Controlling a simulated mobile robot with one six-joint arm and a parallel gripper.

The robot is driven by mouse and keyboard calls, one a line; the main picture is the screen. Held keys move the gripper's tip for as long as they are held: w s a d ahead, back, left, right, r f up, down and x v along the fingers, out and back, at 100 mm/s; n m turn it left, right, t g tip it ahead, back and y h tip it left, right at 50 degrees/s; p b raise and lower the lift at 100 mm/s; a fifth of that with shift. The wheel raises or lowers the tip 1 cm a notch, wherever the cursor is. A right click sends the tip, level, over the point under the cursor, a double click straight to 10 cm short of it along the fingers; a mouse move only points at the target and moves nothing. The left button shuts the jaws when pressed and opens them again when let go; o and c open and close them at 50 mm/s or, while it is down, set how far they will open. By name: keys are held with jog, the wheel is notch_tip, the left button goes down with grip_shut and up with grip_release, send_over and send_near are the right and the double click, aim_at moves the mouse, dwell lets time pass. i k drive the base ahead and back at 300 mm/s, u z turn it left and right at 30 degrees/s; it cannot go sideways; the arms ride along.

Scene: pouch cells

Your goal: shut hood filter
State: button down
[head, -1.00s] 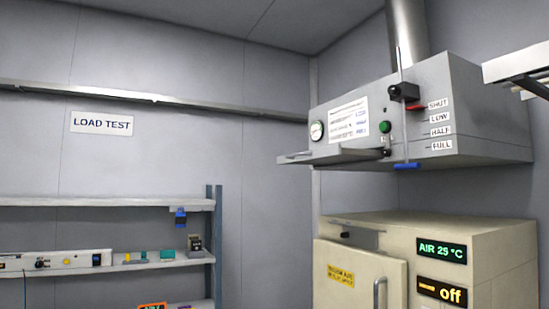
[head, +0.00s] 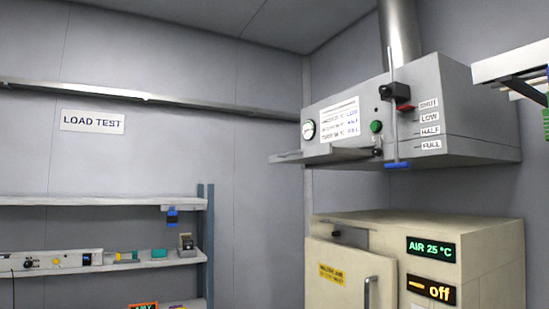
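The grey hood (head: 445,95) hangs on the wall at the right, above a cream oven. A flat grey panel (head: 325,156), which looks like the hood filter, sticks out from the hood's lower front edge towards the left. A black knob (head: 377,152) shows at the panel's right end. Nothing touches the panel. My gripper is not in view.
A vertical rod with a blue handle (head: 398,165) hangs at the hood's front corner. A red pointer (head: 406,107) is beside the SHUT label. The cream oven (head: 480,232) stands below. Shelves (head: 100,202) are at the left, and a pale ledge (head: 512,64) juts in at the upper right.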

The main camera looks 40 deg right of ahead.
aim_at(324, 153)
jog(key=i, duration=0.9)
